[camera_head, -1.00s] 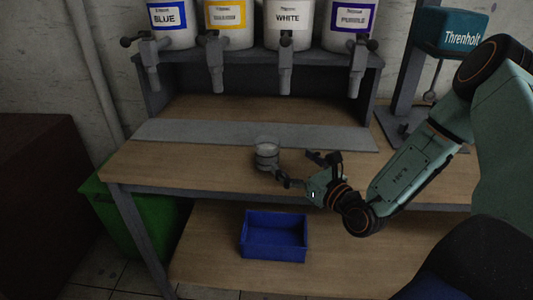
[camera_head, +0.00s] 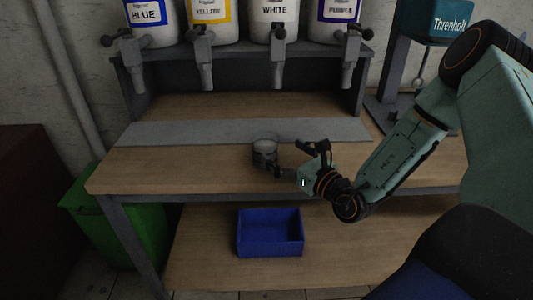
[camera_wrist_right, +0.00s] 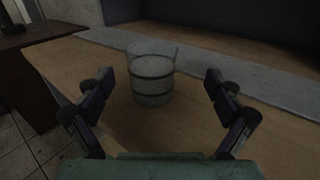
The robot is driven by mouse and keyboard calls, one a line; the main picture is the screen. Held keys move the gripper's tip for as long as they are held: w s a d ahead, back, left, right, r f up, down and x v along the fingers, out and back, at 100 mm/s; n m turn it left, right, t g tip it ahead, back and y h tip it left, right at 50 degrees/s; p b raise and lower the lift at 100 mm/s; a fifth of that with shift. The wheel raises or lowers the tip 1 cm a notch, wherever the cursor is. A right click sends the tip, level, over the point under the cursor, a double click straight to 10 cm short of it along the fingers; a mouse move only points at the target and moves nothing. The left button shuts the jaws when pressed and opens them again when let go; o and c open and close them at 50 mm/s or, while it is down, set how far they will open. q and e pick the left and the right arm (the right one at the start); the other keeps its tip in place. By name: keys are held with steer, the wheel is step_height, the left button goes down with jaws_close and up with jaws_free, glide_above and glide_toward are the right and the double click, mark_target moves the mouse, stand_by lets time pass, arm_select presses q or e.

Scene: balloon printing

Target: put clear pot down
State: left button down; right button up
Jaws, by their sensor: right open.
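The clear pot (camera_head: 265,152) stands upright on the wooden table near the front edge of the grey strip. It is a see-through cylinder with dark bands. In the right wrist view the pot (camera_wrist_right: 152,80) stands ahead of the fingers, roughly midway between them. My right gripper (camera_head: 295,160) is just right of the pot in the head view. In the wrist view its fingers (camera_wrist_right: 160,98) are spread wide, with a gap to the pot on both sides. My left gripper is not in view.
Paint dispensers labelled blue, yellow (camera_head: 209,22), white and purple stand on a grey rack (camera_head: 245,55) behind. A blue bin (camera_head: 270,233) sits on the lower shelf. A green bin (camera_head: 115,220) stands at the left. The table (camera_head: 160,168) left of the pot is clear.

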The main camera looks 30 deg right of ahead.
mark_target(275, 147)
steer(key=shift+w+a+r, duration=0.15)
steer(key=shift+w+a, duration=0.5)
steer(key=shift+w, duration=0.15)
steer(key=shift+w+a+b, duration=0.1)
steer(key=shift+w+b, duration=0.2)
steer(key=shift+w, duration=0.05)
steer(key=w, duration=0.2)
steer(key=shift+w+b, duration=0.35)
steer(key=shift+w, duration=0.05)
steer(key=shift+w+a, duration=0.25)
steer(key=shift+w, duration=0.3)
steer(key=shift+s+d, duration=0.1)
steer(key=shift+d, duration=0.15)
steer(key=shift+c, duration=1.1)
steer(key=shift+a, duration=0.15)
steer(key=c, duration=1)
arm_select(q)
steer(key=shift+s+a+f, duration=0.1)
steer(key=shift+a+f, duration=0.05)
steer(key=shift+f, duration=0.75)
arm_select(e)
steer(key=shift+r, duration=0.1)
steer(key=c, duration=0.4)
